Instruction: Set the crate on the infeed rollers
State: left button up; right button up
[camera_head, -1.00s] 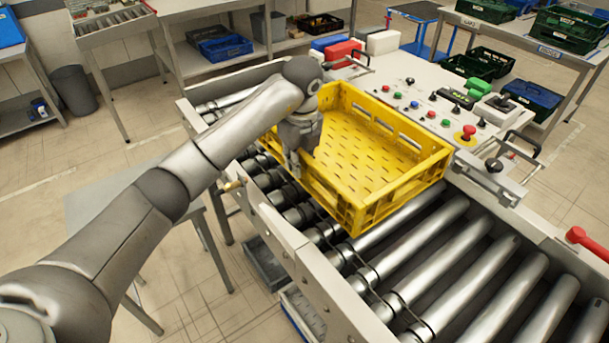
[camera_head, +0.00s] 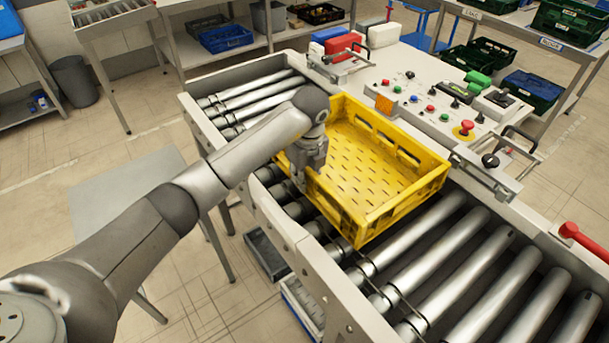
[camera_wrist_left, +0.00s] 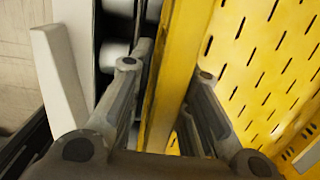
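The yellow crate (camera_head: 405,205) is over the conveyor rollers (camera_head: 435,240), beside the control panel, open side up and looking empty. It sits low and roughly level; I cannot tell whether its whole base touches the rollers. My left gripper (camera_head: 300,182) is at the crate's near-left wall, fingers pointing down. In the left wrist view the crate wall (camera_wrist_left: 165,90) runs between the two fingers (camera_wrist_left: 166,82), one outside and one inside the crate. My right gripper is not in view.
The control panel (camera_head: 415,88) with buttons and a red stop knob (camera_head: 465,128) borders the crate's far side. A pale side rail (camera_head: 315,262) runs along the near side. Bare rollers show at upper left and lower right. A red handle (camera_head: 569,229) is at the right.

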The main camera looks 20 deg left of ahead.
pick_arm(q)
jog(key=shift+o, duration=1.3)
jog(key=r, duration=0.2)
jog(key=r+b, duration=0.1)
jog(key=r, duration=0.1)
jog(key=r+b, duration=0.1)
jog(key=r, duration=0.2)
jog(key=shift+s+d, duration=0.25)
jog(key=shift+d, duration=0.05)
jog(key=shift+s+d+r, duration=0.1)
jog(key=shift+s+r, duration=0.05)
jog(key=shift+r, duration=1.15)
jog(key=shift+s+d+r, duration=0.1)
jog(key=shift+s+r, duration=0.05)
jog(key=shift+r, duration=1.15)
